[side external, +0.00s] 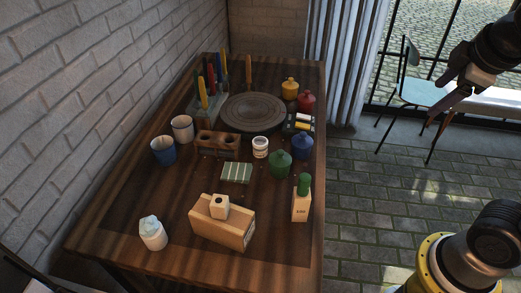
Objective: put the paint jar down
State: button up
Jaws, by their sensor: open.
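Several lidded paint jars stand upright on the wooden table (120,215). The yellow jar (290,89) and the red jar (306,102) are at the back right. The blue jar (302,147) and the green jar (280,165) stand nearer, right of the middle. A small white jar (260,147) stands left of the green one. My gripper (438,118) is at the upper right, raised and well clear to the right of the table. It is open, and I see nothing between its fingers.
A round dark plate (252,112) lies at the back.

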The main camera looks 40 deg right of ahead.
jog(key=w+d+r+n+h, duration=0.2)
jog(key=w+r+n+h, duration=0.15)
jog(key=w, duration=0.55)
jog(key=w+a+f+n+g+h, duration=0.1)
jog(key=w+n, duration=0.2)
jog(key=w, duration=0.4)
jog(key=w+a+f+n+h, duration=0.1)
jog(key=w+f+n, duration=0.1)
jog(key=w, duration=0.5)
jog(key=n+t+h, duration=0.3)
jog(key=n, duration=0.7)
send_over(257, 149)
notch_tip(257, 149, down, 27)
jog(key=f, duration=0.4)
jog(key=shift+s+a+m+y, duration=0.1)
jog(key=shift+a+m+y, duration=0.15)
jog(key=shift+a+y, duration=0.1)
notch_tip(257, 149, down, 3)
jog(key=shift+d+r, duration=0.1)
jog(key=shift+r, duration=0.05)
jog(key=shift+x, duration=1.15)
jog(key=shift+d+r, duration=0.1)
jog(key=shift+d, duration=0.2)
